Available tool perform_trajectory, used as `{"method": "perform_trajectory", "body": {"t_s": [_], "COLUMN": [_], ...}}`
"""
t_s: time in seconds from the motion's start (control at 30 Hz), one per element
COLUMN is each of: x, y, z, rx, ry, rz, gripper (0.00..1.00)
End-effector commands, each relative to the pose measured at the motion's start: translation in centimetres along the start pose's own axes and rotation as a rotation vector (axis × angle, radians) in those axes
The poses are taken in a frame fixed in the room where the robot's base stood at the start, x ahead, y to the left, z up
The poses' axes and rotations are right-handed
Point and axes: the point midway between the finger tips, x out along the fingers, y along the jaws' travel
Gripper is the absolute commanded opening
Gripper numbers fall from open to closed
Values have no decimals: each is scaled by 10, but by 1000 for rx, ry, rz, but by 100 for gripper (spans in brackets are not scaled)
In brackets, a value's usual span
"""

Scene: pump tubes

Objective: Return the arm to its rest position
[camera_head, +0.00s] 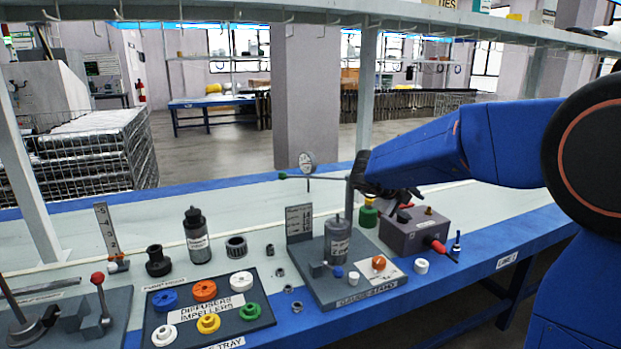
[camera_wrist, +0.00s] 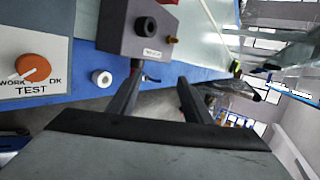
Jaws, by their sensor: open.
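My blue arm (camera_head: 450,140) reaches in from the right over the workbench. My gripper (camera_head: 390,194) is above the bench, behind the test stand and by the grey box, seen partly side-on. In the wrist view my gripper (camera_wrist: 160,82) has its two fingers apart, with nothing between them. The grey box with a black knob (camera_wrist: 138,28) lies beyond the fingertips there, and it also shows in the head view (camera_head: 410,236).
The gauge stand base (camera_head: 335,293) holds a grey pump cylinder (camera_head: 338,240) and an orange knob (camera_head: 379,263). A dark tray (camera_head: 258,325) holds coloured impellers at the front. A post (camera_head: 368,90) and an overhead rail (camera_head: 300,12) stand near my arm. The bench's right end is mostly clear.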

Motion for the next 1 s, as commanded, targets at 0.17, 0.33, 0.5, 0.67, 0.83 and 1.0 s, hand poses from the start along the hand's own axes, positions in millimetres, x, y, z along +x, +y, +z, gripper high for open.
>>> {"method": "perform_trajectory", "body": {"t_s": [0.17,0.33,0.5,0.67,0.83,1.0], "x": [-35,-86,-140,-182,-206,-207], "y": [-51,-68,-51,-8,54,118], "z": [17,26,18,-12,-67,-146], "rx": [-167,-397,-677,-982,-1338,-1707], "ry": [-300,-558,-774,-930,-1037,-1077], "rz": [-155,-288,-391,-447,-452,-386], "gripper": [46,46,46,46,46,46]}}
